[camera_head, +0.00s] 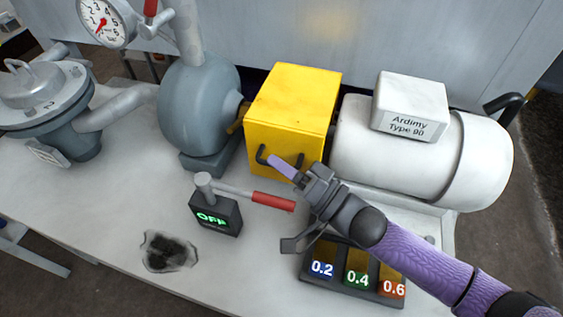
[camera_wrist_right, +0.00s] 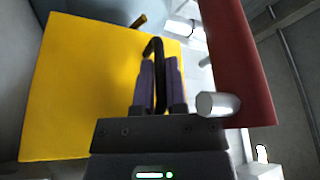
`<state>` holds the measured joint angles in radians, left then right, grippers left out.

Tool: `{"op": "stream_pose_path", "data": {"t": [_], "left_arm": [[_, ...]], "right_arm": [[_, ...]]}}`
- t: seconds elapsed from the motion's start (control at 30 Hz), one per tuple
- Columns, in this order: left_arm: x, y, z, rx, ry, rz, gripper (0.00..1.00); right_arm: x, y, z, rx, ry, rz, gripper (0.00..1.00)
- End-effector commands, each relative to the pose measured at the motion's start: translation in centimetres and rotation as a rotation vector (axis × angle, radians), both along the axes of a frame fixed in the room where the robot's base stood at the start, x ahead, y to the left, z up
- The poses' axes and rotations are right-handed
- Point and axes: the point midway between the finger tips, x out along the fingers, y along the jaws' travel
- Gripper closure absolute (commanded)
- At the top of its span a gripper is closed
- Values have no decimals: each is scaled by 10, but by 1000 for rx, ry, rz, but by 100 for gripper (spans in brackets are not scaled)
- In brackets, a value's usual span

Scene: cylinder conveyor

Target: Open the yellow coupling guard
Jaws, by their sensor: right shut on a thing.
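The yellow coupling guard (camera_head: 290,110) is a box between the grey pump and the white motor. It looks closed, covering the shaft between them. A dark bar handle (camera_head: 262,155) sits low on its front face. My right gripper (camera_head: 285,168) reaches in from the lower right to this handle. In the right wrist view the two purple fingers (camera_wrist_right: 160,88) are shut on the black handle (camera_wrist_right: 157,48), with the yellow guard (camera_wrist_right: 85,85) filling the left side. The fingers hide part of the handle. My left gripper is not in view.
A red-handled lever (camera_head: 272,201) on a box reading OFF stands close below my right gripper. A block tray marked 0.2, 0.4, 0.6 (camera_head: 352,277) lies under my arm. The pump (camera_head: 200,105) and motor (camera_head: 390,150) flank the guard. The front left bench is mostly clear.

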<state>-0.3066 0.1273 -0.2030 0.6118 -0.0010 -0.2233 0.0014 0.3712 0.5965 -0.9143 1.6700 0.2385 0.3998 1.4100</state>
Motion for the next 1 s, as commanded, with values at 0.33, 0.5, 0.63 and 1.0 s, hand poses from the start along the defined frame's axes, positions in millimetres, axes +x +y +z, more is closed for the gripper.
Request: {"op": "stream_pose_path", "data": {"t": [0.33,0.5,0.63,1.0], "left_arm": [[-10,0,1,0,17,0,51],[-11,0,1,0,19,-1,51],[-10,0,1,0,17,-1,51],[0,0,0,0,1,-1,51]], "right_arm": [[0,0,0,-1,-1,0,100],[0,0,0,-1,-2,0,100],[0,0,0,-1,-2,0,100],[0,0,0,-2,-1,-1,100]]}}
